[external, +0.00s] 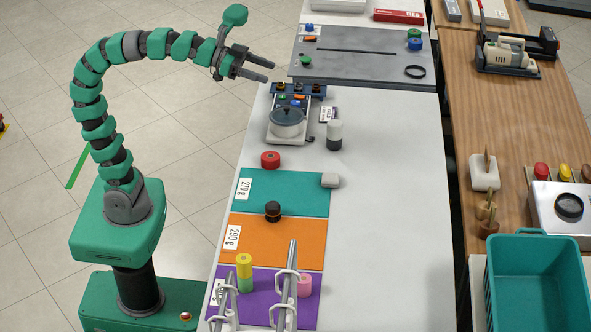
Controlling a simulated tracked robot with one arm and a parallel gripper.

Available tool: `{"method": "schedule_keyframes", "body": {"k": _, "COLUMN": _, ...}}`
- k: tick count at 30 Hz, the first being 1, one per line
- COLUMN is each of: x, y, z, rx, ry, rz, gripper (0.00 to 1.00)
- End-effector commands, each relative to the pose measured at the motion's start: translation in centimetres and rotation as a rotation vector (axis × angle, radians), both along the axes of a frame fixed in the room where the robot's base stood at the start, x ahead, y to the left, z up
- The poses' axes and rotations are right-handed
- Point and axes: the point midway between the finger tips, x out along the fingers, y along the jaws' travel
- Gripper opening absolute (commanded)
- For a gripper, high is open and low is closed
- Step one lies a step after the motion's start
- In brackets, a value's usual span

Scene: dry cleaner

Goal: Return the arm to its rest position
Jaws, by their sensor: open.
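My green segmented arm (97,112) rises from its base at the left and arches over to the right. My gripper (257,68) is at the arm's end, with its two dark fingers apart and nothing between them. It points right, above the far left part of the white table (385,200), near the edge of the grey board. It appears raised clear of the things below it.
Below my gripper stands a scale-like device (288,122) with a round pan. Teal (300,205), orange (300,240) and purple (265,310) mats carry small cylinders. Metal rails (292,262) stand at the front. A teal crate (535,245) is at right.

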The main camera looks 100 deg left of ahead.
Motion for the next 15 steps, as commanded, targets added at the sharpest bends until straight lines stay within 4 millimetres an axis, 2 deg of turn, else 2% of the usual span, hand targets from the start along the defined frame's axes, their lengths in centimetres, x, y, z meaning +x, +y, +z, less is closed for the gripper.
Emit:
{"method": "schedule_keyframes", "body": {"k": 1, "x": -1.2, "y": 1.2, "z": 2.3, "rx": -0.002, "ry": -0.024, "rz": 0.044, "gripper": 0.59}}
{"method": "schedule_keyframes", "body": {"k": 3, "x": -2.3, "y": 2.1, "z": 4.2, "rx": -0.009, "ry": -0.038, "rz": 0.085, "gripper": 0.59}}
{"method": "schedule_keyframes", "body": {"k": 6, "x": -3.2, "y": 2.7, "z": 5.5, "rx": -0.013, "ry": -0.045, "rz": 0.116, "gripper": 0.59}}
{"method": "schedule_keyframes", "body": {"k": 15, "x": -3.4, "y": 2.8, "z": 5.7, "rx": -0.017, "ry": -0.046, "rz": 0.122, "gripper": 0.59}}
